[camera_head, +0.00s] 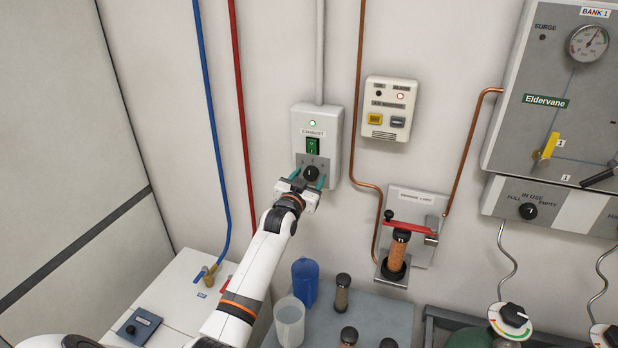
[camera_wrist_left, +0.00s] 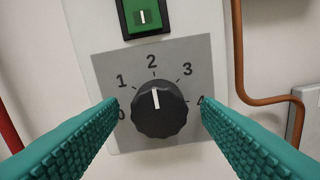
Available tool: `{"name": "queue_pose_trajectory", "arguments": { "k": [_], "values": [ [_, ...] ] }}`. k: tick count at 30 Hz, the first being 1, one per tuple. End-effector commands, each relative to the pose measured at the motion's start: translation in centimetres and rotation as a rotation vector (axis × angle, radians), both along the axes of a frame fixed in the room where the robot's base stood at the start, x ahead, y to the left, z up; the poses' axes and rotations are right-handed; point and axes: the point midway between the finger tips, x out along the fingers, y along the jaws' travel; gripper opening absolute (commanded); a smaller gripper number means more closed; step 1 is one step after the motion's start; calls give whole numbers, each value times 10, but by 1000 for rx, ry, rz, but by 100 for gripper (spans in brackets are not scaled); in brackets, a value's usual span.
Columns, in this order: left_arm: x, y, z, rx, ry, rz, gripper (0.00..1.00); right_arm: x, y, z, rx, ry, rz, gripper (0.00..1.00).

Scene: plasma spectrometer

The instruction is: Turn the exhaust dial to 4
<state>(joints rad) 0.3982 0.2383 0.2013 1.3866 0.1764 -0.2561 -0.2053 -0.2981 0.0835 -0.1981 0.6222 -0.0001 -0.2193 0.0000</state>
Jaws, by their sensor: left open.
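The exhaust dial (camera_wrist_left: 159,109) is a black knob with a white pointer line on a grey plate numbered 0 to 4. Its pointer is turned up, at about 2. In the head view the dial (camera_head: 311,173) sits low on the white exhaust box (camera_head: 301,122), under a green switch (camera_head: 313,146) that also shows in the left wrist view (camera_wrist_left: 144,16). My left gripper (camera_head: 308,181) is open in front of the dial, its teal fingers to either side of the knob. In the wrist view gaps show between fingers and knob. My right gripper is not in view.
An alarm box (camera_head: 391,108) is on the wall to the right, with a copper pipe (camera_head: 357,100) between. Blue (camera_head: 207,100) and red (camera_head: 240,100) pipes run down the left. Below are a blue container (camera_head: 305,281), a clear beaker (camera_head: 289,321) and dark-capped jars.

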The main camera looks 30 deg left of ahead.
Motion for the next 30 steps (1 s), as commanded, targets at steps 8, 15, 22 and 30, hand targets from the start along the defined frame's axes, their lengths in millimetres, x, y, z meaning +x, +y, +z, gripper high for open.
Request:
{"name": "queue_pose_trajectory", "arguments": {
  "k": [8, 15, 22, 30],
  "values": [
    [2, 1, 0, 1, 0, 0, 58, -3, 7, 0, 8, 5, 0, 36],
    [2, 1, 0, 1, 0, 0, 27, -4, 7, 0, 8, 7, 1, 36],
    [2, 1, 0, 5, 1, 0, 13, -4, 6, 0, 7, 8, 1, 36],
    [2, 2, 0, 85, 20, 1, 13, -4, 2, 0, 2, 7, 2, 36]
  ]
}}
